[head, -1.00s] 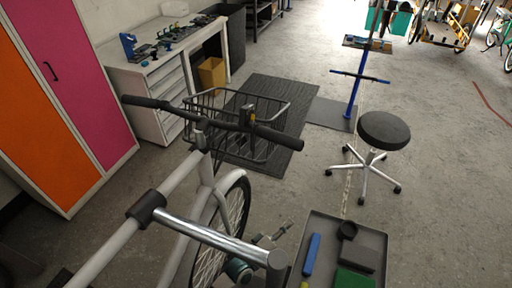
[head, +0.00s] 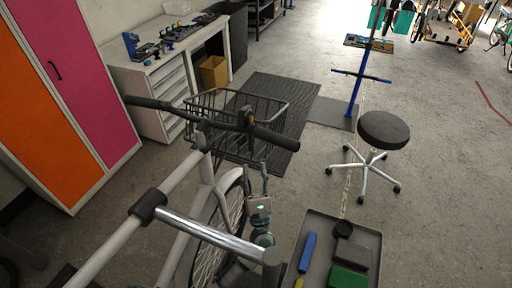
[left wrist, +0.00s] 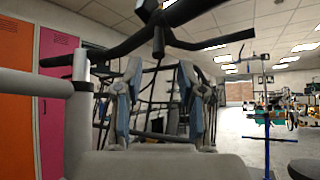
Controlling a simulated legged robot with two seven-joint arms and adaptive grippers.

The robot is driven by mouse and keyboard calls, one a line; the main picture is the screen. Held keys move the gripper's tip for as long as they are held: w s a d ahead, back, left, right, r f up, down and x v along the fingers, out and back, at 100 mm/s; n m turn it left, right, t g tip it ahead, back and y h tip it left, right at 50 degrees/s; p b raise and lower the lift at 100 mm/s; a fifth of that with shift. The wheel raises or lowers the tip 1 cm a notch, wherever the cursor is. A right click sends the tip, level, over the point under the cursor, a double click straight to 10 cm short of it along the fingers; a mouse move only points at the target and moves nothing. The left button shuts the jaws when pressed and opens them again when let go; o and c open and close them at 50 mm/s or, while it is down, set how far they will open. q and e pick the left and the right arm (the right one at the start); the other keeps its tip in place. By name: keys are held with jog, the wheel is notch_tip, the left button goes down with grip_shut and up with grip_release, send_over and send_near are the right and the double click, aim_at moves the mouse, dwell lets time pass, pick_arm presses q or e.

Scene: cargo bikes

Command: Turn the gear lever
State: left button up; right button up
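The white bike's black handlebar (head: 170,106) runs across the middle of the head view. A small dark part with a yellowish patch (head: 249,114) sits on it near the right grip; I cannot tell whether it is the gear lever. My left gripper (head: 256,182) points up below the right grip, beside the front wheel, and is apart from the bar. In the left wrist view, its two blue-grey fingers (left wrist: 158,80) stand apart with nothing held between them. The handlebar (left wrist: 215,42) passes above and beyond them there. My right gripper is not in view.
A black wire basket (head: 225,120) hangs ahead of the handlebar. A chrome bar (head: 210,232) crosses near the frame. A grey tray (head: 318,228) with several small items stands at right, and a stool (head: 384,130) beyond it.

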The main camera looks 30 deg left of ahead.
aim_at(250, 147)
pick_arm(q)
jog(key=x, duration=0.3)
jog(key=a+p+x, duration=0.1)
jog(key=x, duration=0.2)
jog(key=shift+a+r, duration=0.1)
jog(key=shift+w+d+r+p, duration=0.3)
jog(key=shift+w+d, duration=0.05)
jog(key=shift+d, duration=0.35)
jog(key=shift+a, duration=0.55)
grip_shut()
jog(key=shift+a, duration=0.1)
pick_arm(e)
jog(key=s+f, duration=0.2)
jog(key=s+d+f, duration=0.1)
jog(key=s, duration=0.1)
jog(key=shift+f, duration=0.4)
